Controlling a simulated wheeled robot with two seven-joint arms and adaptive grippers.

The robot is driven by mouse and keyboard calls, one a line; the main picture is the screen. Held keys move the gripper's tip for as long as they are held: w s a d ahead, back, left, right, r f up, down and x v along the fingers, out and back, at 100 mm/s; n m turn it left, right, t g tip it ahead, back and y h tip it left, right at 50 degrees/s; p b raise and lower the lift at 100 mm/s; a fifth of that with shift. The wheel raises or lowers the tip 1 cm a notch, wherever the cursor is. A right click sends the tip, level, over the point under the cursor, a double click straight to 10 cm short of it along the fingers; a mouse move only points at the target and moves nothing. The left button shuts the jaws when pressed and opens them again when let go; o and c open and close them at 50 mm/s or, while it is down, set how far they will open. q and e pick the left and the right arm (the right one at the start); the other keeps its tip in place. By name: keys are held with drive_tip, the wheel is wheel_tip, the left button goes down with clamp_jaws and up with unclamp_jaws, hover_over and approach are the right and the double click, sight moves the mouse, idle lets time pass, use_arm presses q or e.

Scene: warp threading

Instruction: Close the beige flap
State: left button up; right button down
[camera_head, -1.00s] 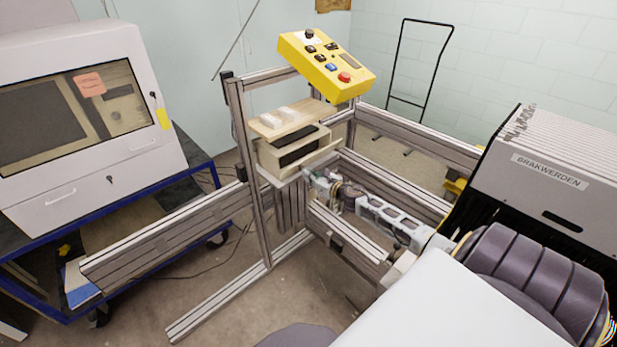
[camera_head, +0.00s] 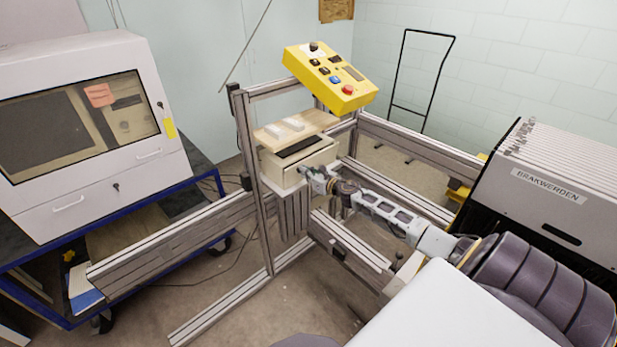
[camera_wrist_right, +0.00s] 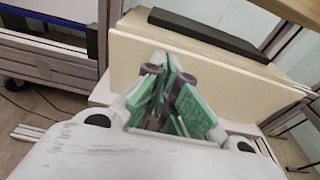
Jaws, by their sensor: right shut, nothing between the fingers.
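The beige flap (camera_head: 286,173) is on the front of the beige box on the metal frame. It stands close to upright, and a dark slot (camera_head: 300,147) shows above its top edge. In the right wrist view the flap (camera_wrist_right: 220,95) spans the middle as a wide pale panel. My right gripper (camera_head: 305,172) is shut and empty, in front of the flap's outer face. In the right wrist view its green-padded fingertips (camera_wrist_right: 168,65) are together against or very near the panel; exact contact cannot be told. My left gripper is not in view.
A wooden board with white pieces (camera_head: 283,126) sits over the box. A yellow control box (camera_head: 330,78) is above it. Metal rails (camera_head: 180,235) surround the area.

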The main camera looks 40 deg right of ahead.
drive_tip(key=shift+w+r, duration=0.15)
drive_tip(key=shift+w, duration=0.05)
idle(0.4)
